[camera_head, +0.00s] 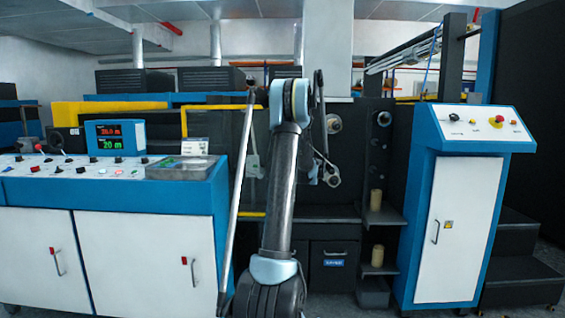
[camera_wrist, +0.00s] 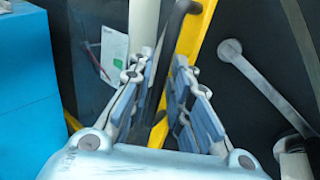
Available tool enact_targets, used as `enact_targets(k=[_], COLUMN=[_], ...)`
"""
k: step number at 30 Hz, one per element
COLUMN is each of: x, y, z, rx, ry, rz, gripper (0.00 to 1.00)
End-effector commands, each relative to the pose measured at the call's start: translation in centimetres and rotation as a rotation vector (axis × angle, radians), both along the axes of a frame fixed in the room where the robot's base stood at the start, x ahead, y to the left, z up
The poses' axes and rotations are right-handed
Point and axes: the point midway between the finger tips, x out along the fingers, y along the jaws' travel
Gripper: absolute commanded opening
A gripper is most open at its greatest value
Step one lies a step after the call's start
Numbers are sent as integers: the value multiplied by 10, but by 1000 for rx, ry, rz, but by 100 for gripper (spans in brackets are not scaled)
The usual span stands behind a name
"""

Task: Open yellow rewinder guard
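The yellow rewinder guard (camera_head: 222,107) shows in the head view as a thin yellow frame behind the console, partly hidden by my raised arm. In the wrist view a yellow guard bar (camera_wrist: 197,32) runs steeply down through the middle. A black handle (camera_wrist: 173,35) runs along its left side. My gripper (camera_wrist: 166,62) is open, with a finger on each side of the handle's line. The handle passes down between the fingers; I cannot tell whether they touch it. My gripper cannot be made out clearly in the head view.
A blue and white control console (camera_head: 115,190) stands at left with a display (camera_head: 117,138). A blue and white cabinet (camera_head: 460,205) stands at right, with dark steps (camera_head: 525,250) beside it. A metal lever (camera_wrist: 265,80) lies right of the gripper in the wrist view.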

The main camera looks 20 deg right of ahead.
Motion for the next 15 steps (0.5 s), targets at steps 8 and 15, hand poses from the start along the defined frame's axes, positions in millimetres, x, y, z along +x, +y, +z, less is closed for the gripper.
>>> enact_targets(k=[8, 15], x=[-43, -87], y=[-9, -16], z=[0, -1], rx=[0, 0], ry=[0, 1], rz=[-4, -2], gripper=[18, 18])
